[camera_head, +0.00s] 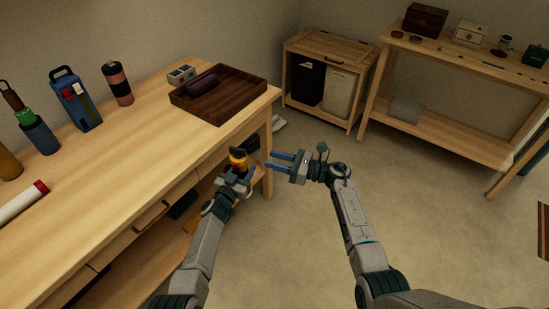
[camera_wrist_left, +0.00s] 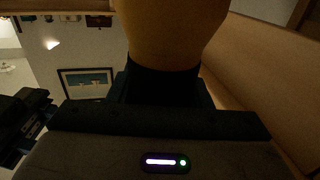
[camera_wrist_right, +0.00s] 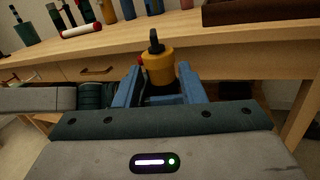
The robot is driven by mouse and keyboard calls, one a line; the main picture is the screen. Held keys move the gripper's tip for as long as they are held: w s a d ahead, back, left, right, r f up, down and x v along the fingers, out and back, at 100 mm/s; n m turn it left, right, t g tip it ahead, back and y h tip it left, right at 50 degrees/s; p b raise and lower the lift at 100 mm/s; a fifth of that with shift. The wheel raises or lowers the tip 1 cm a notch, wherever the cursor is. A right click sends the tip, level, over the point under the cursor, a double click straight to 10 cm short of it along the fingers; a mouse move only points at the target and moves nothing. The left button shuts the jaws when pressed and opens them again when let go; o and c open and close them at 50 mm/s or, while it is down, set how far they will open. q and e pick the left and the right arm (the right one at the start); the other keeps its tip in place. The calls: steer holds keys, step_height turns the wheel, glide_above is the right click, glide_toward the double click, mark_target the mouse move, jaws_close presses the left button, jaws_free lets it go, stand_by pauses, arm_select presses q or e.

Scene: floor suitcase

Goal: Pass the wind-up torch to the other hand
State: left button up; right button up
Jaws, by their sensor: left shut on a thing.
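The wind-up torch (camera_head: 238,158), yellow-orange with dark parts, is held off the workbench's front edge. My left gripper (camera_head: 237,174) is shut on it. In the left wrist view the torch's orange body (camera_wrist_left: 170,30) fills the top, with a black part below it. My right gripper (camera_head: 272,162) is open and empty, its blue fingers pointing left at the torch with a small gap. In the right wrist view the torch (camera_wrist_right: 157,68) shows between and beyond the open fingers, a dark knob on top. The fingers' exact distance from it is hard to tell.
The wooden workbench (camera_head: 130,175) carries a dark tray (camera_head: 225,100), a blue lantern-like item (camera_head: 76,103), a pink-and-black bottle (camera_head: 117,84) and a white-and-red cylinder (camera_head: 20,203). A bin cabinet (camera_head: 328,45) and a shelf table (camera_head: 440,120) stand behind.

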mark_target(238, 154)
steer(key=w+a, duration=0.1)
steer(key=a, duration=0.3)
steer(key=w+a+n+g, duration=0.1)
steer(key=a, duration=0.3)
steer(key=w+a+r+n, duration=0.1)
steer(key=w+a, duration=0.1)
steer(key=a, duration=0.2)
steer(key=shift+r, duration=0.1)
jaws_close()
arm_select(q)
steer(key=o, duration=1.2)
steer(key=shift+o, duration=0.2)
steer(key=shift+s, duration=0.1)
